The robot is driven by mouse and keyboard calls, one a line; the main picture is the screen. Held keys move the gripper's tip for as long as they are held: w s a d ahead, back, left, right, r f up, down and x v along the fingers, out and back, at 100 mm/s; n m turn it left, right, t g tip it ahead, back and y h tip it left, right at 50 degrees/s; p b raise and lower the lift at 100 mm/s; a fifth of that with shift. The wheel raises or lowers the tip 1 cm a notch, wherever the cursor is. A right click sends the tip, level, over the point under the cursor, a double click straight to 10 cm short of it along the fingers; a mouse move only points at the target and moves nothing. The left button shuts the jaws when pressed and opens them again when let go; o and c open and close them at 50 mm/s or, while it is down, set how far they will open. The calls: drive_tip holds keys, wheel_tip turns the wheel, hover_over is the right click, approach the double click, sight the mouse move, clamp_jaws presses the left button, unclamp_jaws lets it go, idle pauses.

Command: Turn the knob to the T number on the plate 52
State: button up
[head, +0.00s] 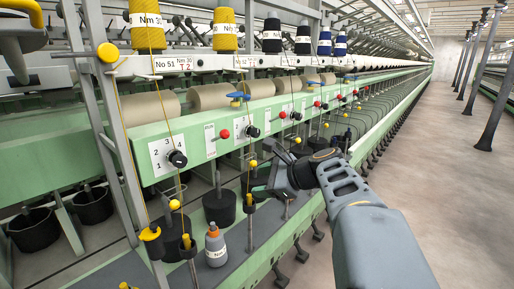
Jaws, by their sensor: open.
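A white plate (244,62), one to the right of the plate marked No 51, hangs on the upper rail; its small print is too small to read surely. Below it on the green beam is a black knob (252,131) on a white dial; its numbers and pointer are too small to read. Nearer, another black knob (177,159) sits on a dial with numbers 1 to 4, below the plate (172,66) reading No 51, Nm 30, T 2. My gripper (260,168) is open and empty, in front of the beam, below and right of the second knob, apart from it.
Red knobs (224,134) and blue levers (238,97) line the green beam (200,120). Yellow threads run down past the dials. A grey bottle (215,246) with an orange top stands low in front. The aisle floor (430,180) at right is clear.

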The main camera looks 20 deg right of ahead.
sight(258, 134)
drive_tip(key=w+d+r+m+t+b, duration=0.2)
drive_tip(key=d+r+m+t, duration=0.5)
drive_tip(key=d, duration=0.3)
drive_tip(key=shift+m+g, duration=0.5)
drive_tip(key=shift+m, duration=0.2)
drive_tip(key=x, duration=1.1)
drive_tip(key=shift+w+r, duration=0.2)
drive_tip(key=shift+r, duration=0.1)
drive_tip(key=shift+p+x, duration=0.3)
drive_tip(key=shift+x, duration=0.65)
drive_tip(key=c, duration=0.9)
drive_tip(key=shift+f, duration=0.1)
